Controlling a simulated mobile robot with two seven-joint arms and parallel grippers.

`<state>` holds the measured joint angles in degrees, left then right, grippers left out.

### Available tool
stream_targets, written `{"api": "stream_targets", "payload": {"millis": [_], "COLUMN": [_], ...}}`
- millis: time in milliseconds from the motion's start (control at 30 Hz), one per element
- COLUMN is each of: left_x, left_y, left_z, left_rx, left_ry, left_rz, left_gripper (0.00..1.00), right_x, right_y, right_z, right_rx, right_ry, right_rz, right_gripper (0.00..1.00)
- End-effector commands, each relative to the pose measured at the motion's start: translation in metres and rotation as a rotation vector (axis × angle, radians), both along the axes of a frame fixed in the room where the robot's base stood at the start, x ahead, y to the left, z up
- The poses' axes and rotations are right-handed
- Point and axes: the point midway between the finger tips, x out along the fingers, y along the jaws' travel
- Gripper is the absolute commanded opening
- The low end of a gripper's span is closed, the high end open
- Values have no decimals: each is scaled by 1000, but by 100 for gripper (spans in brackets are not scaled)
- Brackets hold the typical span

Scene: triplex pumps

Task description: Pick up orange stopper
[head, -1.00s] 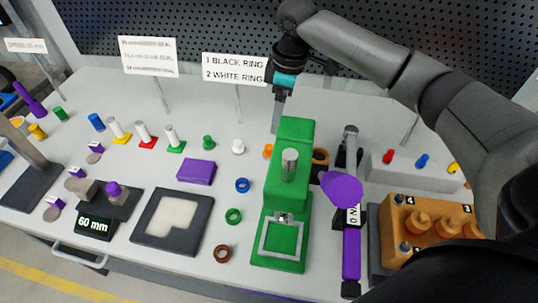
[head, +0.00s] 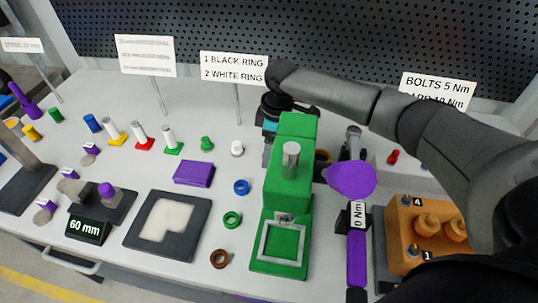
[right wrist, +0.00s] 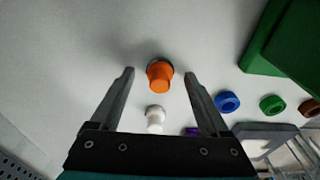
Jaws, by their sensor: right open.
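The orange stopper (right wrist: 160,74) stands on the table in the right wrist view, ahead of and between the two fingers of my right gripper (right wrist: 159,85). The fingers are spread wide and do not touch it. In the head view the stopper is hidden behind my right gripper (head: 268,150) and the green press. My right gripper reaches down to the left of the press's back there. My left gripper is not in view.
The green press (head: 290,185) stands close beside my right gripper. A white stopper (head: 237,148) and a green stopper (head: 207,143) stand to the left. A blue ring (head: 241,187), a green ring (head: 232,219) and a brown ring (head: 220,258) lie nearer the front.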

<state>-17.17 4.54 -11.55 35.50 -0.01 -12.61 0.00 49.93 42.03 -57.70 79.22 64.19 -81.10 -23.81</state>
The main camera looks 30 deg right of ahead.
Motion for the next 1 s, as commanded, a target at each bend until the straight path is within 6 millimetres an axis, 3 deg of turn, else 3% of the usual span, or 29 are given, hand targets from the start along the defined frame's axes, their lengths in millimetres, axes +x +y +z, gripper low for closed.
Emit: {"api": "stream_targets", "payload": {"millis": [167, 833, 1000], "left_x": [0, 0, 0], "left_y": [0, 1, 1], "left_z": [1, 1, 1], "left_rx": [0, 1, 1], "left_ry": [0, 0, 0], "left_rz": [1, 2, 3], "left_gripper": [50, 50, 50], "right_x": [0, 0, 0], "right_y": [0, 0, 0], "right_z": [1, 2, 2], "right_rx": [0, 0, 0], "right_ry": [-1, -1, -2], "right_rz": [0, 0, 0], "right_gripper": [77, 2, 0]}}
